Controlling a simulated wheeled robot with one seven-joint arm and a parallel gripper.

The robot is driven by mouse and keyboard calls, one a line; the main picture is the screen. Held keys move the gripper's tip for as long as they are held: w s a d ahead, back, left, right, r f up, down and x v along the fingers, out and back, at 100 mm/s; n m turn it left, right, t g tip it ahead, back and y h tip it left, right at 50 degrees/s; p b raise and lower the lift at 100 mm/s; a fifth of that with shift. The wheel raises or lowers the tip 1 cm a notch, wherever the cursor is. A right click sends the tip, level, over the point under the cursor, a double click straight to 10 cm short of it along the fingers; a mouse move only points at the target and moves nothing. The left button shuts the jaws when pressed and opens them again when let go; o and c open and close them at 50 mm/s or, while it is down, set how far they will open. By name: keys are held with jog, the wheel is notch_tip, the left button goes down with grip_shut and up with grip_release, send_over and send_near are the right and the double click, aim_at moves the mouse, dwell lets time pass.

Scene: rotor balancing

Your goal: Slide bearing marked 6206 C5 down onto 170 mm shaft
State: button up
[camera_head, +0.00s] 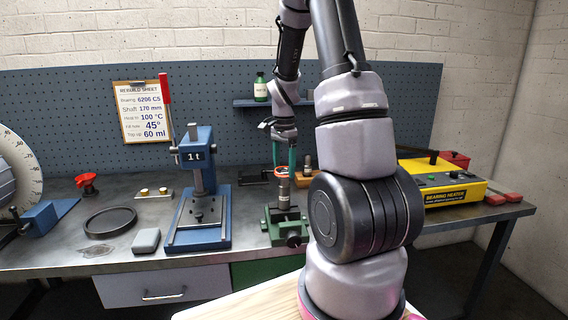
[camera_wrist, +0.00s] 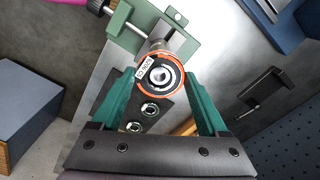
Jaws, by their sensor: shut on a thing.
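My gripper (camera_head: 282,170) has green fingers shut on a bearing (camera_head: 282,172) with an orange-red rim. A steel shaft (camera_head: 283,192) stands upright in the green vise (camera_head: 287,226), directly below the bearing.
A wooden rack (camera_head: 305,181) with an upright shaft (camera_head: 307,163) stands just right of the vise. The blue press (camera_head: 203,180) is to the left. The yellow bearing heater (camera_head: 440,186) is at the right. The rebuild sheet (camera_head: 145,111) reads bearing 6206 C5, shaft 170 mm.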

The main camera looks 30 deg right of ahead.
aim_at(284, 171)
jog(key=shift+f, duration=1.7)
jog(key=o, duration=1.2)
jog(key=shift+c, duration=0.2)
jog(key=shift+r, duration=0.1)
jog(key=shift+r, duration=4.4)
